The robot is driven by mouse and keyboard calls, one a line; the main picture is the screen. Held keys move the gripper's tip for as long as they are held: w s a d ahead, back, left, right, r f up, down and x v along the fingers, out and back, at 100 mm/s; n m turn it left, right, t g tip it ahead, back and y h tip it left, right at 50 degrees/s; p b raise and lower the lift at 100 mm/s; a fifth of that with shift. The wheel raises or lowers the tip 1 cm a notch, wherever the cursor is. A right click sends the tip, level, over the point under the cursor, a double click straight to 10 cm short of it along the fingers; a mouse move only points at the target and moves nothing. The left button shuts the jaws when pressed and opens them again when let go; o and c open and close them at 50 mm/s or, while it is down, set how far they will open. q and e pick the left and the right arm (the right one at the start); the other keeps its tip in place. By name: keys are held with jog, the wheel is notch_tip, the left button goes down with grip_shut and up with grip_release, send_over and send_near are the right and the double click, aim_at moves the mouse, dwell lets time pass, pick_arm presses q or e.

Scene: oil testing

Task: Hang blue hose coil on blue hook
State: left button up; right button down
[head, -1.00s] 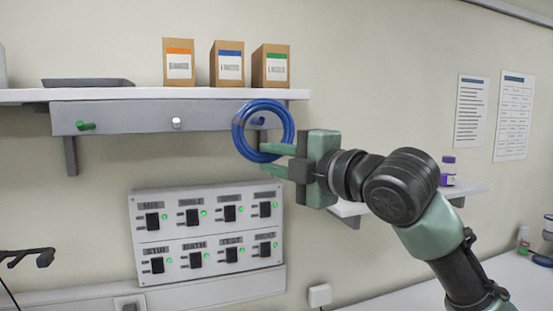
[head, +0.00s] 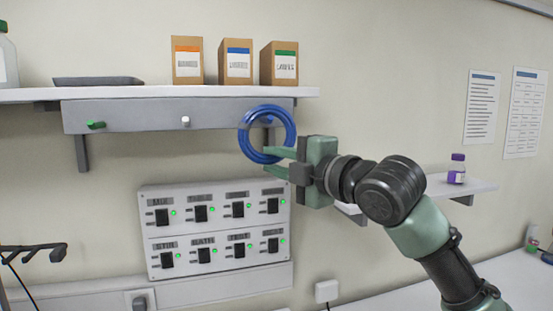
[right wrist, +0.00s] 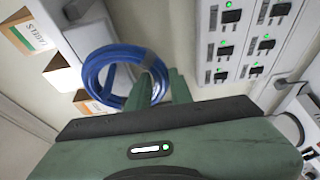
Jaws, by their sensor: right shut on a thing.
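The blue hose coil (head: 243,130) is a ring held upright in front of the grey hook rail (head: 145,114). My right gripper (head: 268,161) is shut on its lower right edge. The blue hook (head: 268,119) shows on the rail through the coil's opening, in its upper part. I cannot tell whether the coil touches the hook or how far in front it is. The right wrist view shows the coil (right wrist: 92,72) at my fingertips (right wrist: 155,90). My left gripper is not in view.
The rail also has a green hook (head: 96,125) and a white hook (head: 185,121). Above is a shelf (head: 130,94) with three boxes (head: 237,64) and a dark tray (head: 98,81). Below is a switch panel (head: 216,228). A small shelf (head: 478,189) with a purple-capped bottle (head: 457,170) is at right.

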dwell(0.3)
jog(key=c, duration=1.2)
grip_release()
